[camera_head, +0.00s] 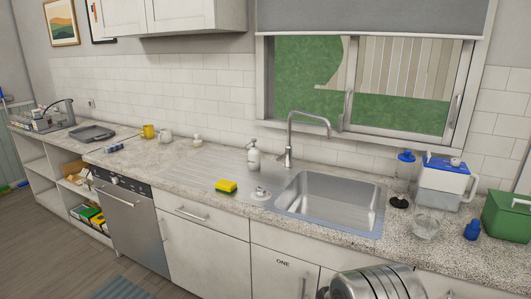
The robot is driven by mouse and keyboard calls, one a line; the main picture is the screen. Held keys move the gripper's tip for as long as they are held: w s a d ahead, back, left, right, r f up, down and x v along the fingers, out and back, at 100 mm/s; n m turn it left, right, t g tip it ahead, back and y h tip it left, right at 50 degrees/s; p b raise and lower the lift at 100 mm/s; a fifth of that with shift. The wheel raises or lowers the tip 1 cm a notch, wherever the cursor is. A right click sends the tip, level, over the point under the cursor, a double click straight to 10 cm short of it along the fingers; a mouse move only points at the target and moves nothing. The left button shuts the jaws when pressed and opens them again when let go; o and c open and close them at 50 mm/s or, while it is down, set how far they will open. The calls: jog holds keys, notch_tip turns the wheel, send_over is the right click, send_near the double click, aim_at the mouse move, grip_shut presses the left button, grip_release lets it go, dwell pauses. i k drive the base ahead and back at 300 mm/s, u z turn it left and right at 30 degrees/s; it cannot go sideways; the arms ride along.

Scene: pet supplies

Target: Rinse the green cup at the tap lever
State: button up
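I cannot make out a green cup in this view. The chrome tap (304,117) stands behind the steel sink (330,203), its spout arched over the basin. The tap lever is small at the tap's base and its position cannot be told. The sink basin looks empty. A yellow mug (147,131) and a whitish mug (165,134) stand on the counter towards the back left. My gripper is not recognisable in this view.
Left of the sink are a soap bottle (254,155) and a yellow sponge (226,186). Right of it are a clear glass bowl (427,227), a small blue bottle (472,229), a white-and-blue box (441,186) and a green box (507,215). The counter (185,170) is clear left of the sponge.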

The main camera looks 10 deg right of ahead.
aim_at(284, 154)
jog(key=u, duration=0.35)
jog(key=i, duration=0.85)
jog(key=u, duration=0.5)
jog(key=i, duration=0.55)
jog(key=u, duration=0.15)
